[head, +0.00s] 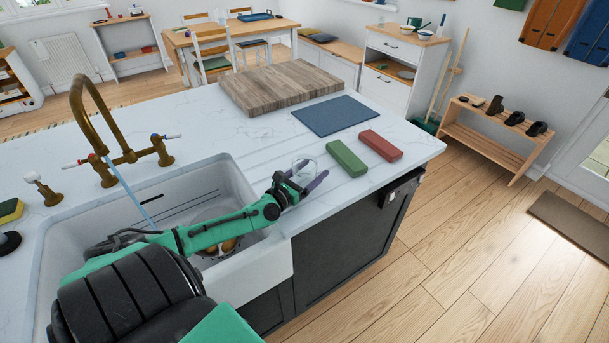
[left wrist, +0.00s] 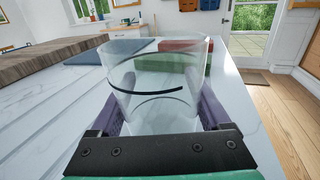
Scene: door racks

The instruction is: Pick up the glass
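The clear glass (head: 304,168) stands upright near the front edge of the white counter, beside the sink. My left gripper (head: 305,186) reaches it from the left, with its purple fingers spread. In the left wrist view, the glass (left wrist: 157,85) fills the space in front of the palm. The fingers of the left gripper (left wrist: 158,108) lie on either side of its lower part, and I see no clear grip on it. The far finger contact is hard to see through the glass. My right gripper is not in view.
A green block (head: 346,158) and a red block (head: 380,145) lie just right of the glass. A blue mat (head: 335,115) and a wooden board (head: 282,87) lie behind. The sink (head: 265,255) with a brass tap (head: 125,155) is at left.

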